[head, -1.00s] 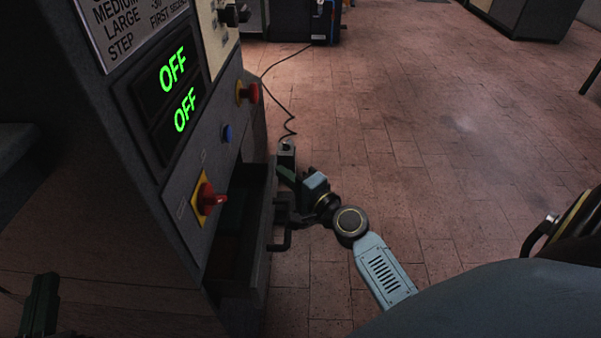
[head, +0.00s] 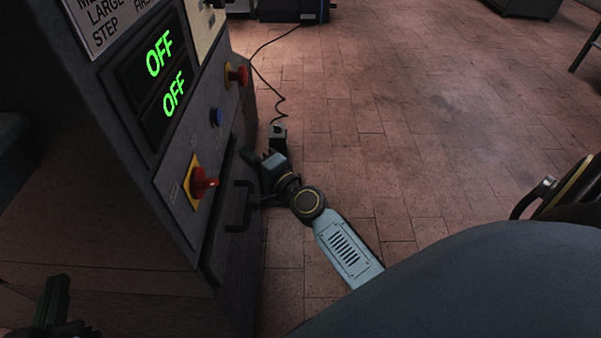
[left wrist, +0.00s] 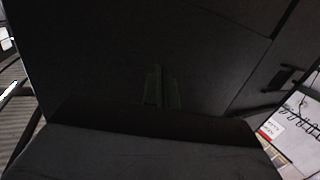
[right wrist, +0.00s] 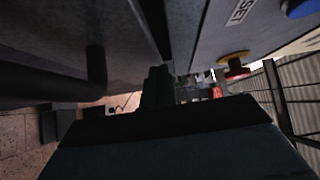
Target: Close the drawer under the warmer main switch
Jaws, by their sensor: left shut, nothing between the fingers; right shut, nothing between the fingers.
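The warmer main switch, a red knob on a yellow plate (head: 201,184), is on the grey machine's panel in the head view. Below it is the drawer (head: 222,255), its dark front about flush with the machine and its inside no longer visible. The drawer's bar handle (head: 239,210) also shows in the right wrist view (right wrist: 96,72). My right gripper (head: 250,158) is shut and empty at the drawer front's far upper end; I cannot tell if it touches. A dark narrow seam shows beyond its fingers in the right wrist view. My left gripper (head: 56,292) is shut and empty, lower left.
A blue button (head: 216,117) and a red emergency knob (head: 238,75) sit on the panel above the drawer. A black cable (head: 262,75) runs over the tiled floor to a small box (head: 277,134). The floor to the right is open.

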